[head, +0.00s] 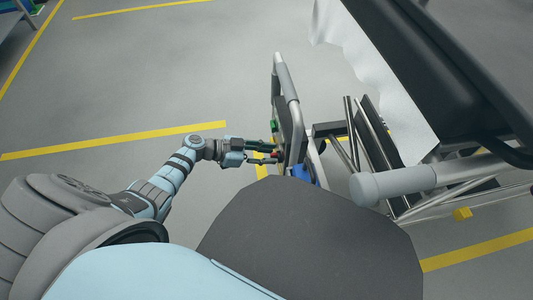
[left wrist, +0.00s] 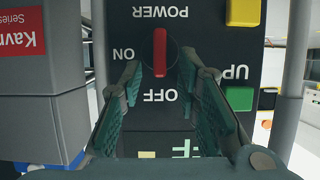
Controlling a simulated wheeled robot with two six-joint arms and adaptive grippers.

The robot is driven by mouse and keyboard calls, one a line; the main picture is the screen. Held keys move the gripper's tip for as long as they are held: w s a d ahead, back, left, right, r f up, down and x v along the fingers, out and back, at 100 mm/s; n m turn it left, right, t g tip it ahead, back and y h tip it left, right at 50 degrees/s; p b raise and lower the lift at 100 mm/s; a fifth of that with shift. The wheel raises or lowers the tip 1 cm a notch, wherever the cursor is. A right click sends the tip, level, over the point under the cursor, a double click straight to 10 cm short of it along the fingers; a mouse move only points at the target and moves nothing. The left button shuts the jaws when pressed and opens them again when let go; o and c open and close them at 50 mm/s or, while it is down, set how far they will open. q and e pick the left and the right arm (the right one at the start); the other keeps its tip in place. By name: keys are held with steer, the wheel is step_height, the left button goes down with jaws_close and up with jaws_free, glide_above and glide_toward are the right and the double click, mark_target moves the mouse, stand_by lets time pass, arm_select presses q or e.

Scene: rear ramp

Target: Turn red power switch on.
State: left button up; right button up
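The red power switch (left wrist: 160,52) shows in the left wrist view as a round dark knob with a red bar on a dark panel (left wrist: 215,30). The lettering appears upside down: POWER above, ON at the left, OFF below. The bar stands vertical in the picture, in line with OFF. My left gripper (left wrist: 161,76) is open, with a green-padded finger on each side of the knob's lower part; contact cannot be told. In the head view my left gripper (head: 264,152) is at the panel's left face. My right gripper is not in view.
A yellow button (left wrist: 243,12) and a green button (left wrist: 239,98) sit right of the switch. A grey box with a red label (left wrist: 22,33) is at the left. A grey handle frame (head: 287,80) surrounds the panel; a black padded bed (head: 430,70) stands to the right.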

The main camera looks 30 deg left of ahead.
arm_select(q)
jaws_close()
